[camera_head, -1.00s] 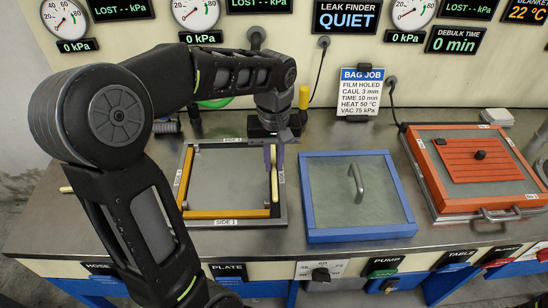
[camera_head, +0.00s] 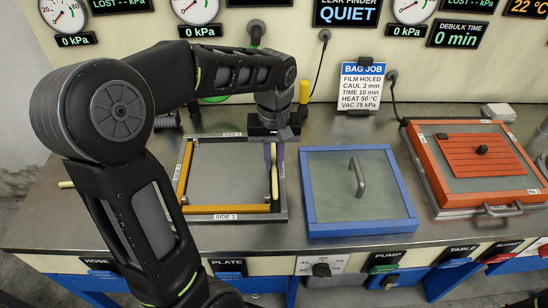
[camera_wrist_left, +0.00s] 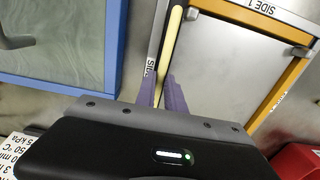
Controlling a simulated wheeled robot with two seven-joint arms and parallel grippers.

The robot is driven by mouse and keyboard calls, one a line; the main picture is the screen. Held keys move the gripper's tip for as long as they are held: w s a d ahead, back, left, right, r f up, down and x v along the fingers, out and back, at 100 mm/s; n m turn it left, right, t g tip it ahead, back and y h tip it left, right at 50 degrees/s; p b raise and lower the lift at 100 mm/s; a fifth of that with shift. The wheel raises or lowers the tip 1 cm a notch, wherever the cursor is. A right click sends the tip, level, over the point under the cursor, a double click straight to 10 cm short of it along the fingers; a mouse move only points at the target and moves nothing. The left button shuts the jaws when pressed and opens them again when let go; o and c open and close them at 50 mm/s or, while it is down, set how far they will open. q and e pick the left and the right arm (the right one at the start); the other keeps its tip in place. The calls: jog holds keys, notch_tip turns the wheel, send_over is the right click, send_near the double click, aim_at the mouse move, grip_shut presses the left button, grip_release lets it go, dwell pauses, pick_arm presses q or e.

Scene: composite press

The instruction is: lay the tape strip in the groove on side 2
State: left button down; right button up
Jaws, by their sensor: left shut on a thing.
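The framed plate (camera_head: 230,170) lies flat on the bench, with orange strips along its left edge and its front edge, marked SIDE 1. My left gripper (camera_head: 272,155) points down over the right edge, its purple fingers shut on the pale yellow tape strip (camera_head: 274,183). The strip runs lengthwise along that edge, whose label is partly hidden. In the left wrist view the strip (camera_wrist_left: 170,48) passes between the fingers (camera_wrist_left: 162,95) and lies along the dark groove line. I cannot tell whether it touches the groove bottom. My right gripper is out of view.
A blue-framed lid (camera_head: 358,190) with a handle stands close to the right of the plate. An orange press unit (camera_head: 475,165) is further right. A BAG JOB sign (camera_head: 361,85) and a yellow-topped bottle (camera_head: 304,92) stand behind. The bench front is clear.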

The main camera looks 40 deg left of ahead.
pick_arm(q)
jog(key=shift+f+b, duration=0.45)
jog(key=shift+f, duration=0.2)
dwell(0.8)
jog(key=c, duration=1.3)
grip_release()
jog(key=shift+s, duration=0.1)
jog(key=shift+c, duration=0.2)
jog(key=shift+r, duration=0.1)
notch_tip(320, 180, up, 8)
jog(key=shift+f, duration=0.1)
jog(key=shift+f, duration=0.1)
